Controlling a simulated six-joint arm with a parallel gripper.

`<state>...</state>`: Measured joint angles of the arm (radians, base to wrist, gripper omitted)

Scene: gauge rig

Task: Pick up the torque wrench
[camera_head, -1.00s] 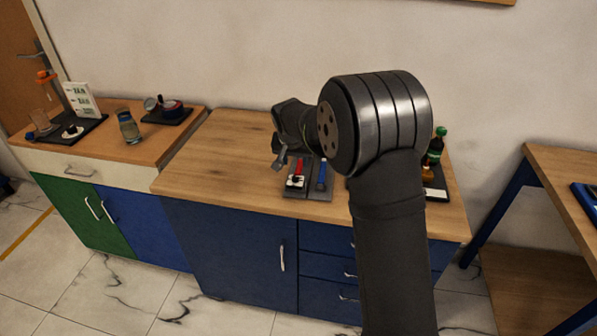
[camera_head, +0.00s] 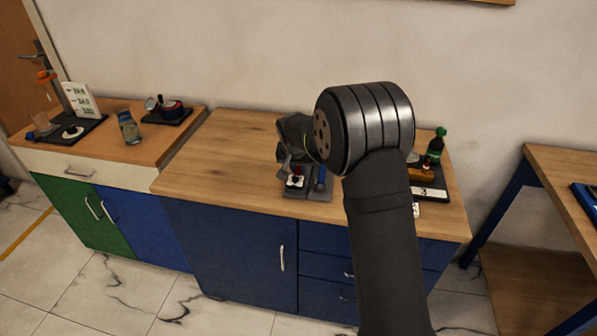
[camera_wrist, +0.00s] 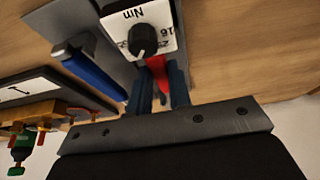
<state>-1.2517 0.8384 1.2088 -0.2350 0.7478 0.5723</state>
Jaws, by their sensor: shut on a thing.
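The torque wrench shows as a red handle (camera_wrist: 159,72) in the wrist view, beside a white dial card (camera_wrist: 140,32) marked "Nm" with a black knob. My gripper (camera_wrist: 161,88) is shut on the red handle, with one dark finger on each side of it. The wrench's far end is hidden. In the head view my gripper (camera_head: 296,168) is low over the grey mat (camera_head: 318,196), and only a little of the red handle shows there. I cannot tell whether the wrench is clear of the mat.
A blue-handled tool (camera_head: 320,178) lies close to the right of the wrench on the same mat. A dark tray with a green bottle (camera_head: 436,146) and an orange-yellow item (camera_head: 421,174) stands further right. The wooden worktop (camera_head: 220,160) is clear to the left.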

